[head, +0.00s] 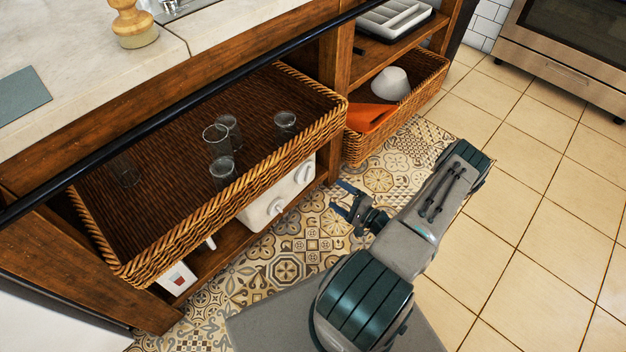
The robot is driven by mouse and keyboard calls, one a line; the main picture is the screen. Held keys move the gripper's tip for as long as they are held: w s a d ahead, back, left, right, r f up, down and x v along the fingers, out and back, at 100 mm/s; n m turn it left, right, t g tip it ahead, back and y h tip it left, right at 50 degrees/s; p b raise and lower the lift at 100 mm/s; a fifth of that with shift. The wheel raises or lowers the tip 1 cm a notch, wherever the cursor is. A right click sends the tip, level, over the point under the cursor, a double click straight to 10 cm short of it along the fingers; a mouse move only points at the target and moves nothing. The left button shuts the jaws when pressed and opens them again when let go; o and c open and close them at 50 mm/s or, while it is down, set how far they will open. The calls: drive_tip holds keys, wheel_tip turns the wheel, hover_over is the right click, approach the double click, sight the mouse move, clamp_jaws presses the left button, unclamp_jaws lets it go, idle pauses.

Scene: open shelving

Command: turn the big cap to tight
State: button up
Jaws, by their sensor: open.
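A white panel or box (260,214) stands on the lower shelf under the large wicker basket, partly hidden by the basket. It carries a round white cap (276,207) low on its front. A second white cap (302,174) is further right. I cannot tell for sure which is the bigger one or how tight either is. My gripper (341,199) is open and empty, to the right of the white panel, over the patterned floor. It is apart from both caps and its fingers point left toward the shelf.
The wicker basket (190,239) with several glasses overhangs the white panel. A second basket (424,90) with an orange item (369,116) and a white bowl (391,83) stands beyond. A dark rail (190,96) runs along the counter. The tiled floor at right is clear.

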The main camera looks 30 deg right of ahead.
sight(309, 176)
drive_tip(key=b+x, duration=0.2)
drive_tip(key=x, duration=0.8)
drive_tip(key=shift+w+f+b, duration=0.1)
drive_tip(key=shift+b, duration=0.3)
drive_tip(key=shift+x, duration=0.75)
drive_tip(key=shift+c, duration=0.4)
drive_tip(key=c, duration=0.9)
